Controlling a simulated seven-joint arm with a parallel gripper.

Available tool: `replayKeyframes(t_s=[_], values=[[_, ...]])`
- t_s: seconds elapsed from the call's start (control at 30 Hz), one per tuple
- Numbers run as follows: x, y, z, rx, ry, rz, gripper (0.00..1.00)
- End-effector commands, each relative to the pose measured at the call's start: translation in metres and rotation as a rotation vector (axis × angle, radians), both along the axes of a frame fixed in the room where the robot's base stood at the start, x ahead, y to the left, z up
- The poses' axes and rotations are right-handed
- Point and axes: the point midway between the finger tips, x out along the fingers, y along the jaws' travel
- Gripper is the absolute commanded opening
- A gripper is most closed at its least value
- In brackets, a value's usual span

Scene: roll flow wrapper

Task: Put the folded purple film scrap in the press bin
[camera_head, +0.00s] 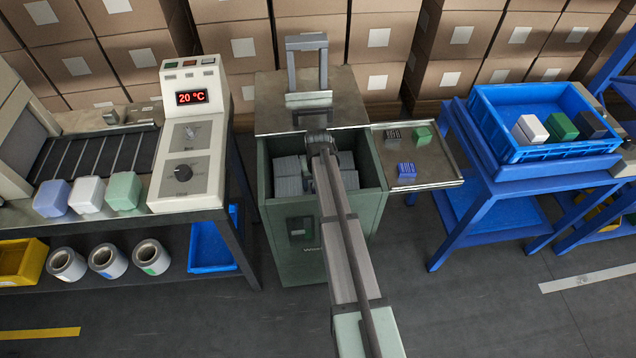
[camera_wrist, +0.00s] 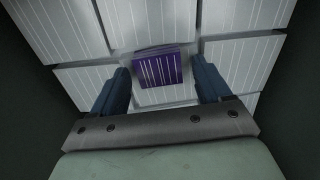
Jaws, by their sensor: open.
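The folded purple film scrap (camera_wrist: 161,70) shows in the wrist view, with pale stripes across it. It lies on or just above the grey-white striped blocks inside the press bin, between and beyond my gripper's fingers. My gripper (camera_wrist: 160,88) is open, and neither finger appears to touch the scrap. In the head view my arm reaches down into the green press bin (camera_head: 313,240), and hides the gripper's fingers and the scrap. Striped grey blocks (camera_head: 288,176) fill the bin's floor.
A side tray (camera_head: 436,172) right of the bin holds dark grey, green and blue scraps (camera_head: 406,170). The control box (camera_head: 190,150) reading 20 °C stands left. A blue crate (camera_head: 545,150) with several blocks stands right. The bin walls surround my gripper.

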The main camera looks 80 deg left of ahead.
Motion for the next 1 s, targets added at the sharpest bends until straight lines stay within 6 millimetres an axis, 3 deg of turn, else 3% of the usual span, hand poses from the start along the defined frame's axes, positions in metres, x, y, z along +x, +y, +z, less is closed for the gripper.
replayKeyframes(t_s=[0.27,0.7,1.0], values=[[0.0,0.0,0.016,0.001,0.0,0.0,0.77],[0.0,0.0,0.093,0.002,0.0,0.0,0.77],[0.0,0.0,0.121,0.0,0.0,0.0,0.77]])
